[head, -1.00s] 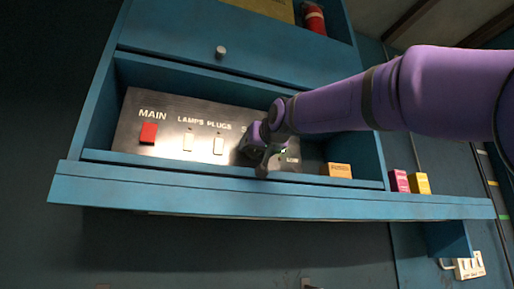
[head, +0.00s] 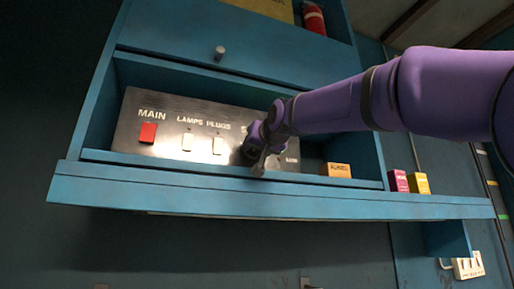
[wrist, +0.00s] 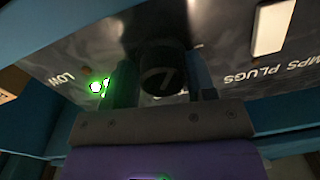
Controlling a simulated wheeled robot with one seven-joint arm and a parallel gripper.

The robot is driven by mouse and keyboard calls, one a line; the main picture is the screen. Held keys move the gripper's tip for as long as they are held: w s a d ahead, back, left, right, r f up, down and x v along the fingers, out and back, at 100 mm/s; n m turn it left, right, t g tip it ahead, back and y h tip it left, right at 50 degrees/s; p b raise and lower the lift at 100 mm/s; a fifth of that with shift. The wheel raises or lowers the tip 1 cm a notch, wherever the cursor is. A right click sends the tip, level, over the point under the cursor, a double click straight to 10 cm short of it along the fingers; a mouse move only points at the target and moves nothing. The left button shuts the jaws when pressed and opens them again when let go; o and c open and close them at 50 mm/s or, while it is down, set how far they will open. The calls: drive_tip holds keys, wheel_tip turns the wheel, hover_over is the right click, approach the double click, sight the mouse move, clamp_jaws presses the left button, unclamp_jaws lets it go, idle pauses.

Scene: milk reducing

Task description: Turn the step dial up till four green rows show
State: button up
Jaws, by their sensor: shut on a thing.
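The step dial (wrist: 162,68) is a dark round knob on the black panel (wrist: 225,50). In the wrist view it sits between the two fingers of my gripper (wrist: 161,82), which is shut on it. In the head view my gripper (head: 262,158) covers the dial and part of the lettering above it. Bright green lights (wrist: 98,87) show beside the left finger in the wrist view, near the word "LOW". The finger partly hides them, so I cannot tell how many rows are lit.
A red MAIN switch (head: 148,132) and pale LAMPS (head: 187,141) and PLUGS (head: 218,145) switches are left of my gripper. The panel sits in a blue cabinet recess with a front ledge (head: 215,195). An orange box (head: 337,170) stands at the recess's right end.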

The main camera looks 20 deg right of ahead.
drive_tip(key=shift+a+r+m, duration=0.1)
drive_tip(key=shift+m, duration=2.3)
drive_tip(key=shift+s, duration=0.1)
drive_tip(key=o, duration=0.8)
drive_tip(key=shift+a, duration=0.1)
drive_tip(key=s, duration=1)
drive_tip(key=shift+s+d, duration=0.3)
drive_tip(key=shift+f, duration=0.25)
